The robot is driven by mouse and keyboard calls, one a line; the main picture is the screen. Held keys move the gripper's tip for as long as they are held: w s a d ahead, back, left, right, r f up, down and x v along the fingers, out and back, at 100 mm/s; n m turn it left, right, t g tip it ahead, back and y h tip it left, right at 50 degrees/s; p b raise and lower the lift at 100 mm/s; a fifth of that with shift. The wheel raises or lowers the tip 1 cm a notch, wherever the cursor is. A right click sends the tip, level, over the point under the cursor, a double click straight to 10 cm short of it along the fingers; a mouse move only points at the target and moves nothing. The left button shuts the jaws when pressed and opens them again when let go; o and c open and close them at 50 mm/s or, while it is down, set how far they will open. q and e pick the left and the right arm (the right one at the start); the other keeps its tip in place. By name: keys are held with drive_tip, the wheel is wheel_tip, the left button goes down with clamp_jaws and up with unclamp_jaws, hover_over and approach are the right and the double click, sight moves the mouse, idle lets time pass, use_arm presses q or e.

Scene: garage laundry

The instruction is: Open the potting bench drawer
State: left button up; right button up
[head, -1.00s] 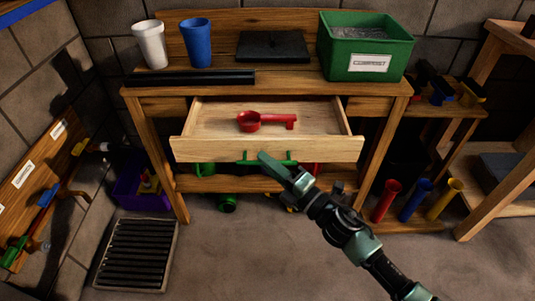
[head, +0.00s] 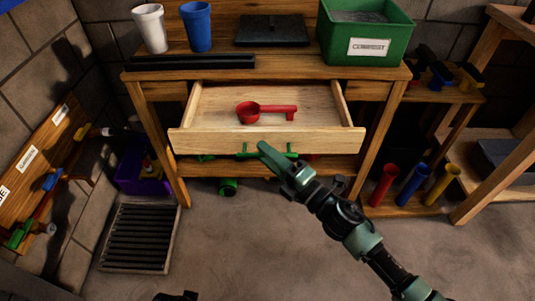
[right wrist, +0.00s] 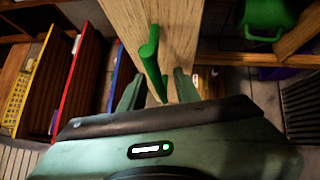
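The potting bench (head: 160,74) stands ahead, and its wooden drawer (head: 265,142) is pulled well out. A red scoop (head: 265,112) lies inside it. The green bar handle (head: 285,154) is on the drawer front and shows upright in the right wrist view (right wrist: 150,60). My right gripper (head: 264,148) is at the handle, partly covering it. In the right wrist view its two fingers (right wrist: 158,90) stand apart with the handle between them, and gaps show beside the handle. Whether a finger touches it is unclear.
On the bench are a white cup (head: 150,28), a blue cup (head: 196,27) and a green compost bin (head: 338,40). A purple bin (head: 140,180) and a slatted grate (head: 140,238) are at left. A shelf with coloured tubes (head: 412,186) is at right. Floor in front is clear.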

drive_tip(key=shift+s, duration=0.1)
use_arm(q)
drive_tip(key=shift+w+r, duration=0.15)
drive_tip(key=shift+r, duration=0.45)
use_arm(e)
drive_tip(key=v, duration=0.7)
drive_tip(key=shift+s+d, duration=0.25)
drive_tip(key=shift+d, duration=0.05)
drive_tip(key=shift+f, duration=0.1)
